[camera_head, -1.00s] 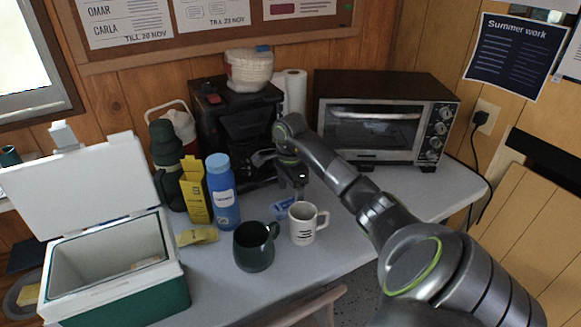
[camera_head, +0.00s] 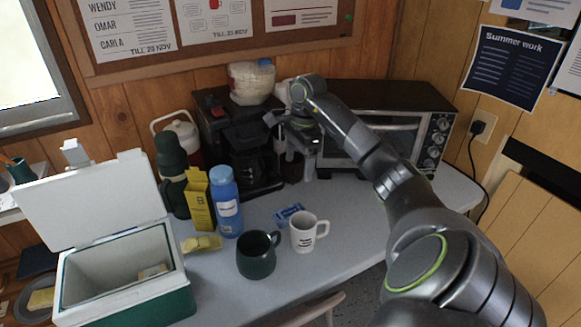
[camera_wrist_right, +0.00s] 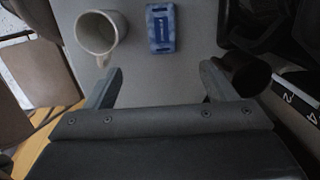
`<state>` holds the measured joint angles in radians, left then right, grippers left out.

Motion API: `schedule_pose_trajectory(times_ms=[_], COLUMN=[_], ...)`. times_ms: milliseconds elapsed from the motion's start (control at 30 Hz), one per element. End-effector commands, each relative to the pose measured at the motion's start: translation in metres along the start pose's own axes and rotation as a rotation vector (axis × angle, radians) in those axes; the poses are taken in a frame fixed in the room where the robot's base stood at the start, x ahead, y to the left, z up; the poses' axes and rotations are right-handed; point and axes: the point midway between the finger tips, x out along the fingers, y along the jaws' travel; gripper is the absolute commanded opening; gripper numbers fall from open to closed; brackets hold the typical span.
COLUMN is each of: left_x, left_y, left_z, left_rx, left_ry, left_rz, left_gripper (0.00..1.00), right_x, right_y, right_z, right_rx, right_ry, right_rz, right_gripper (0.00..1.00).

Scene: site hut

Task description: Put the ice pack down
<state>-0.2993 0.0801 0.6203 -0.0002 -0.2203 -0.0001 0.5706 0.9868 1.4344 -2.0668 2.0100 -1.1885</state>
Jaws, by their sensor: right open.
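The blue ice pack (camera_head: 288,212) lies flat on the grey table behind the white mug. It also shows in the right wrist view (camera_wrist_right: 160,28), at the top middle beyond the fingertips. My right gripper (camera_head: 300,172) is raised above the table, in front of the toaster oven and beside the coffee maker. In the wrist view its two fingers (camera_wrist_right: 158,82) stand wide apart with nothing between them. The ice pack is clear of the fingers. My left gripper is not in view.
A white mug (camera_head: 303,236) and a dark green mug (camera_head: 257,256) stand near the ice pack. A blue bottle (camera_head: 225,205), yellow box (camera_head: 199,200), coffee maker (camera_head: 255,150), toaster oven (camera_head: 385,125) and open cooler (camera_head: 130,305) surround the clear table patch.

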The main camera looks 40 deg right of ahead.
Motion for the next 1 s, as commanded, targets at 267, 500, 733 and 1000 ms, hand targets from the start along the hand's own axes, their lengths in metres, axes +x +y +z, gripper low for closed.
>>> schedule_pose_trajectory(times_ms=[267, 500, 733, 1000], left_x=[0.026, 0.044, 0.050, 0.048], left_y=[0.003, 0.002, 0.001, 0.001], left_z=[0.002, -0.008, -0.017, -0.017], left_rx=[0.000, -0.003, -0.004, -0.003], left_ry=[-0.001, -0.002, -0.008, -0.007], left_rz=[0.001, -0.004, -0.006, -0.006], left_gripper=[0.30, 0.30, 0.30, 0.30], right_x=[0.021, 0.051, 0.078, 0.113], right_y=[0.002, 0.001, 0.002, 0.001], right_z=[-0.001, -0.001, 0.001, 0.001], right_rx=[-0.002, -0.002, -0.001, -0.001], right_ry=[-0.018, -0.017, -0.019, -0.018], right_rz=[0.002, 0.002, 0.006, 0.003], right_gripper=[0.78, 0.78, 0.78, 0.78])
